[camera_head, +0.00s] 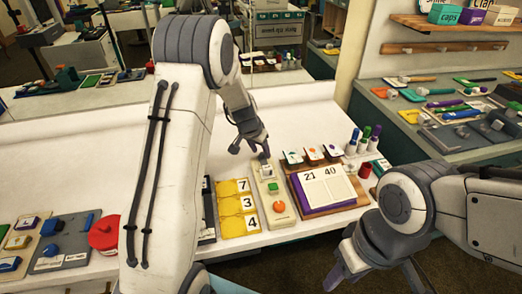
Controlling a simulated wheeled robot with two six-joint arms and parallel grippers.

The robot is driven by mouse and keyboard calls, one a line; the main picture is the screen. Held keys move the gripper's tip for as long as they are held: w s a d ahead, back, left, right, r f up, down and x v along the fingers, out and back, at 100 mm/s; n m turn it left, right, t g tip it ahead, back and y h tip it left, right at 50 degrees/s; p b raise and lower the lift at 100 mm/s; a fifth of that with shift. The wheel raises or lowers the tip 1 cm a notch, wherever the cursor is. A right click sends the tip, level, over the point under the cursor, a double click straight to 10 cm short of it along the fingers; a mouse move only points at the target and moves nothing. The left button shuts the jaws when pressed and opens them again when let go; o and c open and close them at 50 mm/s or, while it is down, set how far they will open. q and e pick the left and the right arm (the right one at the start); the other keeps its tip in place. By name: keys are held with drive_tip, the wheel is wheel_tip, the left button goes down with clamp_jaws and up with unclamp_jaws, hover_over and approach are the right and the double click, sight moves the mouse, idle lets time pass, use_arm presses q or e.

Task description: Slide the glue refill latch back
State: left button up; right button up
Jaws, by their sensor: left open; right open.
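A narrow beige panel (268,199) lies on the white counter, with a grey upright piece (265,168) at its far end, a green block (272,187) in the middle and an orange-red round knob (279,206) at the near end. No label reading glue refill is legible, so I cannot tell for sure which part is the latch. My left gripper (251,151) is open and empty, pointing down just above and behind the panel's far end; contact cannot be told. My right gripper (345,272) is open and empty at lower right, off the counter's front edge.
Yellow number cards (238,207) lie left of the panel. A wooden board with numbers 21 and 40 (327,187) lies right of it, with several upright markers (364,140) beyond. A red round object (104,233) sits at left. My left arm hides part of the counter.

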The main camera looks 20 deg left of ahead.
use_arm(q)
drive_tip(key=v, duration=1)
drive_tip(key=shift+r, duration=0.15)
